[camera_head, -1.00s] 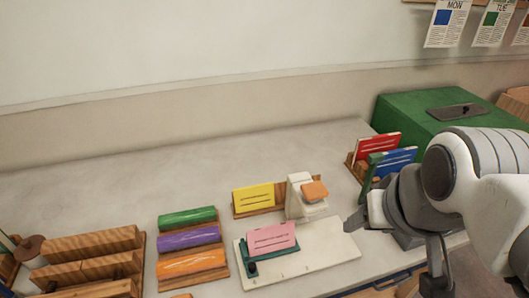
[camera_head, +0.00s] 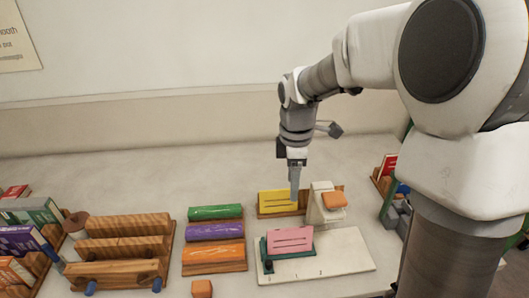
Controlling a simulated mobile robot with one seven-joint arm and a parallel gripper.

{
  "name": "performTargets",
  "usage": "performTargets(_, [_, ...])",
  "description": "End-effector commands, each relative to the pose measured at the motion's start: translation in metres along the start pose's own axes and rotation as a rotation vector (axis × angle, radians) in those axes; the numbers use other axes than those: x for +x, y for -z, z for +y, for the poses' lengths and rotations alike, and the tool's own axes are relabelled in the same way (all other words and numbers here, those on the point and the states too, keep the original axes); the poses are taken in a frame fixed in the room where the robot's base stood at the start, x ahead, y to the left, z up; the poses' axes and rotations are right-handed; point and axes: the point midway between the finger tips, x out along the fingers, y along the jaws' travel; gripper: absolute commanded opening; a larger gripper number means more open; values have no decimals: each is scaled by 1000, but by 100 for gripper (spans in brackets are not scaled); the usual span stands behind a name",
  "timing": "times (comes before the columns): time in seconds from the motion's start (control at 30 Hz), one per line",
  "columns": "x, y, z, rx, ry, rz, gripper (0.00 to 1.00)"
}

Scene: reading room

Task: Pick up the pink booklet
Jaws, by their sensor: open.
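The pink booklet (camera_head: 290,241) stands tilted back in a green holder (camera_head: 266,262) on a white board (camera_head: 345,262) at the front middle of the table. Its face shows dark lines. My gripper (camera_head: 295,196) points down above and behind the pink booklet, in front of the yellow booklet (camera_head: 273,202). It is open, and nothing shows between its fingers. The gripper hides part of the yellow booklet and its wooden stand.
A white block device with an orange pad (camera_head: 334,200) stands just right of the gripper. Green, purple and orange rolls (camera_head: 213,253) lie in a rack to the left. Wooden racks (camera_head: 120,250) and upright books (camera_head: 40,212) stand further left. The back of the table is clear.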

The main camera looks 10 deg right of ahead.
Motion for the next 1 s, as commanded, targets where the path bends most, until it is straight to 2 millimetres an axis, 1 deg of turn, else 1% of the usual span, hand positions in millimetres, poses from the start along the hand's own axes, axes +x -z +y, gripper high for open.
performTargets(0.03, [6,1,5,-38,16,7,64])
performTargets(0.1, [11,3,9,-81,26,13,64])
performTargets(0.27, [26,4,12,-119,37,18,64])
performTargets(0.37, [45,4,11,-121,39,18,64])
performTargets(0.6, [98,5,8,-119,40,18,64])
performTargets(0.7, [117,5,7,-118,39,18,64])
performTargets(0.8, [130,5,8,-117,37,17,64])
performTargets(1.0, [142,5,7,-117,35,17,64])
